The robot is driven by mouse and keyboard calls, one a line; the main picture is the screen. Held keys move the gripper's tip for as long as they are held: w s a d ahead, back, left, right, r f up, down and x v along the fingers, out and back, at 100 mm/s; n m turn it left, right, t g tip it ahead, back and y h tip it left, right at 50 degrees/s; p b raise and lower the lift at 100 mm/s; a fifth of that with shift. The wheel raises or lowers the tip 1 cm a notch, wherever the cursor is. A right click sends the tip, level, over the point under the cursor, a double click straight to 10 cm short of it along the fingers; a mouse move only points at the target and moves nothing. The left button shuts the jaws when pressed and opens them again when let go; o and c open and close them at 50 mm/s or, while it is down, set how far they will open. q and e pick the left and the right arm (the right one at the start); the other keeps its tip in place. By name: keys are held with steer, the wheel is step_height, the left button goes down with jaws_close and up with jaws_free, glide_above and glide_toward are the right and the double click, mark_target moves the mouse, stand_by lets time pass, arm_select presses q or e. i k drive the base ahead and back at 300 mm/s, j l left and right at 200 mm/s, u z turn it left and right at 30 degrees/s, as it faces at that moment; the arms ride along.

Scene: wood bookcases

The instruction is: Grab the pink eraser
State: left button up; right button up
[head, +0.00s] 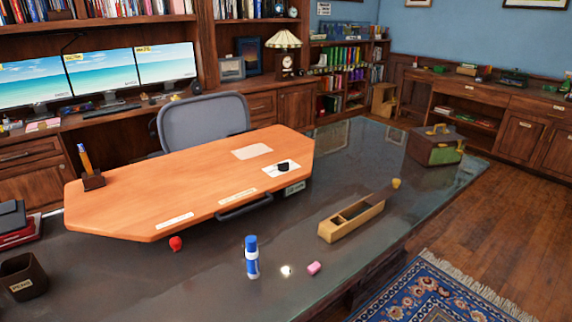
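Neither of my grippers shows in the head view.
An orange wooden board (190,185) stands raised over the desk's middle. A red object (176,243) lies by its front edge. A dark pen cup (22,277) stands at the left, a green and brown case (435,147) at the far right. The desk around the eraser is mostly clear.

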mark_target(315, 267)
steer(key=i+l, duration=0.25)
steer(key=l, duration=0.2)
steer(key=i+l, duration=0.25)
steer(key=l, duration=0.15)
steer(key=i+l+u, duration=0.1)
steer(key=l+u, duration=0.25)
steer(key=i+l+u, duration=0.1)
steer(key=u, duration=0.25)
steer(key=l+u, duration=0.35)
steer(key=i+l, duration=0.05)
